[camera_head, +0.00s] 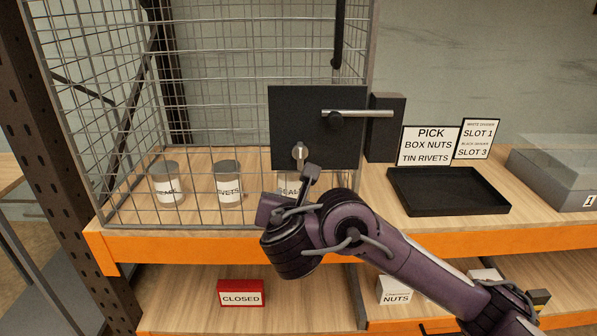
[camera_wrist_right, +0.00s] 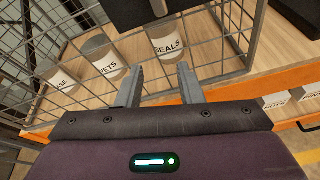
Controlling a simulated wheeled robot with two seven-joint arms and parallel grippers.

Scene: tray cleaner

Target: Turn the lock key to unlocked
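A small silver lock key (camera_head: 300,152) sits near the lower edge of the black lock plate (camera_head: 283,115) on the front of the wire cage. A silver bar (camera_head: 357,113) with a dark knob crosses the plate's right side to a black block (camera_head: 388,127). My right gripper (camera_head: 308,178) is just below the key and appears apart from it. In the right wrist view my right gripper (camera_wrist_right: 159,84) has its two fingers apart with nothing between them. My left gripper is out of view.
Labelled jars, such as the RIVETS jar (camera_head: 228,181), stand behind the wire mesh (camera_head: 110,130). A black tray (camera_head: 445,192) and a grey lidded box (camera_head: 550,180) are to the right. An orange shelf edge (camera_head: 180,250) runs below. A red CLOSED sign (camera_head: 241,292) is on the lower shelf.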

